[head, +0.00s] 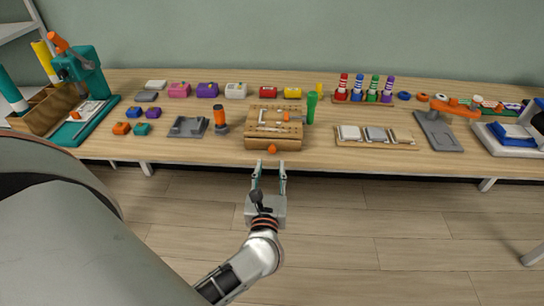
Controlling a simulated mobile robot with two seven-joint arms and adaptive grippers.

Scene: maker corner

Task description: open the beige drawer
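A beige wooden box (258,134) with pegs and bars on top stands near the front edge of the table, in the middle of the head view. An orange knob (272,149) sits on its front, which looks like the drawer's face; the front appears flush. My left gripper (269,166) is in front of the table edge, just below the knob in the picture. Its two fingers are spread apart with nothing between them. It does not visibly touch the knob. My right gripper is not in view.
A green cylinder (311,107) stands at the box's right side. An orange-handled tool (220,120) and a grey tray (188,127) lie to its left. A wooden tray (376,143) with pale tiles lies to the right. Floor in front of the table is clear.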

